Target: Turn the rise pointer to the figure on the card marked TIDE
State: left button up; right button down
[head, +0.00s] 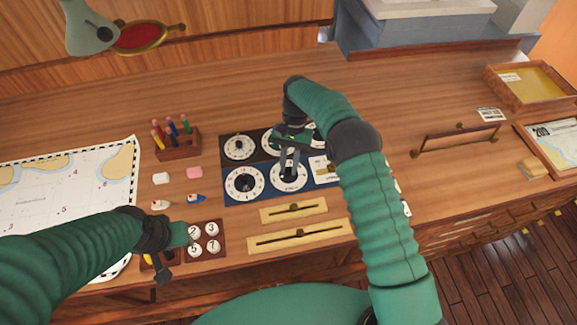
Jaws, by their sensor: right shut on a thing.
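A dark and blue panel holds several white round dials. My right gripper (289,165) reaches down from above onto the lower middle dial (288,186), shut on the dark pointer knob at its centre. The gripper hides most of that knob and the figure it points to.
A tray of numbered discs (221,251) is beside my left gripper. Two brass slider plates (293,210) lie in front of the panel. A chart (60,195), pencil block (178,146), erasers and small boats lie left. A wooden rail (455,139) stands right; the desk behind the panel is clear.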

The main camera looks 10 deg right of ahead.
jog(key=shift+w+d+r, duration=0.1)
jog(key=shift+w+r, duration=0.1)
jog(key=shift+w, duration=0.1)
jog(key=c, duration=1.6)
grip_release()
jog(key=o, duration=0.3)
jog(key=shift+f, duration=0.15)
jog(key=shift+o, duration=0.2)
jog(key=shift+w+f, duration=0.1)
jog(key=shift+r, duration=0.4)
jog(key=b+v, duration=0.1)
jog(key=v, duration=0.5)
jog(key=shift+w+r, duration=0.25)
jog(key=shift+w, duration=0.05)
jog(key=shift+d, duration=0.1)
